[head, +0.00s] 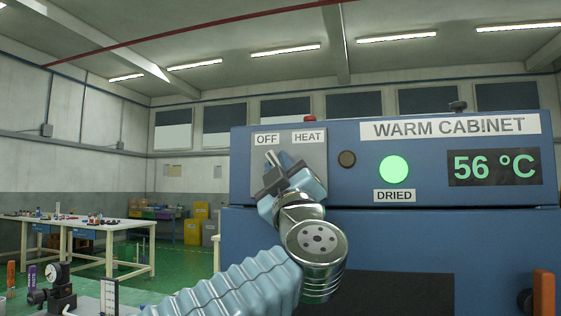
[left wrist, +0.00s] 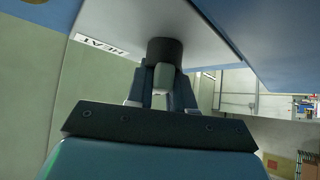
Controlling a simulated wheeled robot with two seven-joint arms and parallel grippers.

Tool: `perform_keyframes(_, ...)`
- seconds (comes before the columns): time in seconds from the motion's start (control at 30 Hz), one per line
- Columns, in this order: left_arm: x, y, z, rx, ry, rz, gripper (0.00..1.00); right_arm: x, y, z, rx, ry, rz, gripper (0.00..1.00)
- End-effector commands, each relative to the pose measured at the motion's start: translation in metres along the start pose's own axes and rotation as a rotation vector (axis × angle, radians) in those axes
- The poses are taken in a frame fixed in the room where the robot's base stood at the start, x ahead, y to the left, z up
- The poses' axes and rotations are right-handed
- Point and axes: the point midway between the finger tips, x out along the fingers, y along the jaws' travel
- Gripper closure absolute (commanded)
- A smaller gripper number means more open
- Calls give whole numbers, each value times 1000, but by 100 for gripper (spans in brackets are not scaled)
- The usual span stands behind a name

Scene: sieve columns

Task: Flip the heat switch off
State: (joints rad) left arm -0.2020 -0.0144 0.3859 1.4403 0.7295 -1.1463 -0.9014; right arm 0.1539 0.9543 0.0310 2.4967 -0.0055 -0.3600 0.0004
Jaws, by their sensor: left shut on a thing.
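The blue warm cabinet (head: 345,185) fills the right of the head view. Its grey switch plate (head: 312,150) carries the labels OFF (head: 267,139) and HEAT (head: 306,135). My left gripper (head: 279,160) is at this plate, below the labels, shut on the heat switch. In the left wrist view, the pale switch lever (left wrist: 164,82) sits between the fingers, with its dark round base (left wrist: 165,50) just beyond. The HEAT label (left wrist: 101,46) shows beside it. In the head view the gripper hides the switch, so I cannot tell which way it points. My right gripper is not in view.
The cabinet display (head: 494,167) reads 56 °C. A green lamp (head: 394,169) glows above the label DRIED (head: 395,195). A white worktable (head: 95,226) stands further back at left.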

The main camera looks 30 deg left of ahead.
Motion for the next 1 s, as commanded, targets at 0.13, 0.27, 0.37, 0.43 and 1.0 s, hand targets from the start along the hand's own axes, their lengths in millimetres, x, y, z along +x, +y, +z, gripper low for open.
perform_keyframes(0.13,0,0,-1,-11,1,-10,100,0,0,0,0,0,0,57)
perform_keyframes(0.27,0,0,-1,-10,2,-9,100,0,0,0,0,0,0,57)
perform_keyframes(0.37,0,0,-1,-10,2,-9,64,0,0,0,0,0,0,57)
perform_keyframes(0.43,0,0,-1,-9,1,-9,57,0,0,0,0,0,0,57)
perform_keyframes(1.0,-53,-2,2,-9,0,-5,57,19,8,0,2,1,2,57)
